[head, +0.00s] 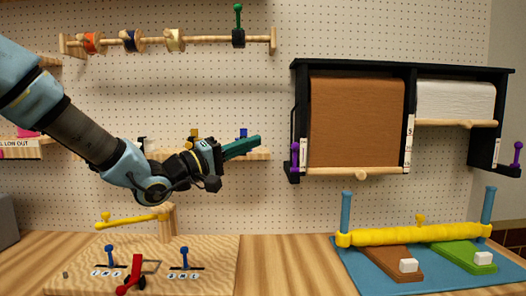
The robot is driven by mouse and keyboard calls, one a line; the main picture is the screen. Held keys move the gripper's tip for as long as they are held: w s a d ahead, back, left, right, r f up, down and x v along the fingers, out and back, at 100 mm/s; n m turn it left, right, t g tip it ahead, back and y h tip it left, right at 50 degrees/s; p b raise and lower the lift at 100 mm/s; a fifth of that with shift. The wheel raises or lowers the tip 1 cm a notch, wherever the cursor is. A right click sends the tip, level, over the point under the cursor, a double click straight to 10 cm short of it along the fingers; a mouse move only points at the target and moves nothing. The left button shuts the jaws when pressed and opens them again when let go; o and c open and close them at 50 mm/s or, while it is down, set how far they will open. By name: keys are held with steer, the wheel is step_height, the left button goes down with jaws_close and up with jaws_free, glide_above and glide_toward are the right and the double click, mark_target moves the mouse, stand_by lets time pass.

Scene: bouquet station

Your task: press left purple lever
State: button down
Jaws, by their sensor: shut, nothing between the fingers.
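The left purple lever (295,156) stands upright on the lower left side of the black paper-roll holder (300,100). A second purple lever (516,155) is on the holder's right side. My gripper (256,145) has green fingers that are shut and empty. It points right and slightly up, at about the lever's height in the picture. A gap shows between the fingertips and the left lever. I cannot tell the distance in depth.
Brown paper (355,120) and white paper (455,100) hang in the holder. Below stand a blue board (350,272) with a yellow roller (400,235) and blue posts, and a wooden lever board (200,258). A ribbon rail (205,40) is above. The pegboard lies behind.

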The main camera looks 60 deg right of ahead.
steer(key=a, duration=0.2)
steer(key=w+a, duration=0.1)
steer(key=shift+r, duration=0.3)
stand_by(0.3)
